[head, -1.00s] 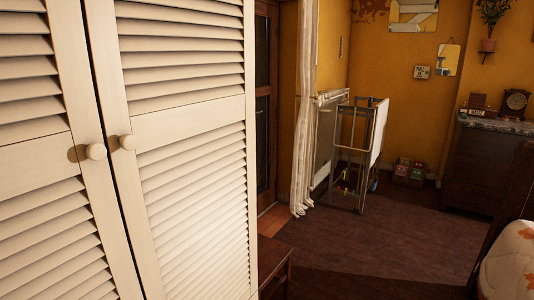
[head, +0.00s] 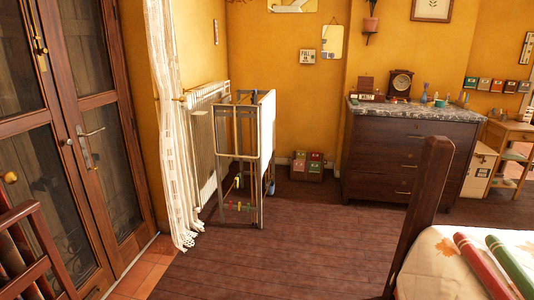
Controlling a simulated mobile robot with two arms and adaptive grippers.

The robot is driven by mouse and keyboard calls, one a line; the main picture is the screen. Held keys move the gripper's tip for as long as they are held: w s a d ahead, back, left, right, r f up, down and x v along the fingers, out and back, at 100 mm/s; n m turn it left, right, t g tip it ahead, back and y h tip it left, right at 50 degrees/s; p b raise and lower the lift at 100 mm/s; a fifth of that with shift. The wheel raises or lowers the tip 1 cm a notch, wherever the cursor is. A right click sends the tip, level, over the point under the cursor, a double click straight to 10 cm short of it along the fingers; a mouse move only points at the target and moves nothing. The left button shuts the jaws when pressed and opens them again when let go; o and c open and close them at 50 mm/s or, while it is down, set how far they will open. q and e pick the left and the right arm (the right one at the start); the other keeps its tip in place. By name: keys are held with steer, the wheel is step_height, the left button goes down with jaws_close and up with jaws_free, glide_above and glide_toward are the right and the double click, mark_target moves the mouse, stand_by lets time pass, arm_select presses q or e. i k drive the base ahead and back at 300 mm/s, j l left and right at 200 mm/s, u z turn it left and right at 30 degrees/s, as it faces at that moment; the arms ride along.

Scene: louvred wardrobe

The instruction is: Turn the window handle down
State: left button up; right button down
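A tall brown wooden window door (head: 97,130) with glass panes stands at the left in the head view. A metal lever handle (head: 92,132) on a long plate is on its right leaf. The lever points to the right and looks roughly level, with its free end slightly raised. A brass fitting (head: 40,48) sits higher up on the left leaf. Neither of my grippers is in view.
A white lace curtain (head: 170,120) hangs right of the window door. A folded metal rack (head: 245,160) stands by the radiator (head: 208,130). A dark slatted wooden piece (head: 28,250) is at the lower left. A bed (head: 465,265) is at the lower right. The middle floor (head: 290,240) is clear.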

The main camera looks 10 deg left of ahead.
mark_target(81, 135)
steer(key=i+u, duration=0.1)
steer(key=i, duration=0.4)
steer(key=i+l+u, duration=0.15)
steer(key=i, duration=0.35)
steer(key=i+u, duration=0.1)
steer(key=i, duration=0.35)
steer(key=i+l+u, duration=0.1)
steer(key=i, duration=0.4)
steer(key=l, duration=0.1)
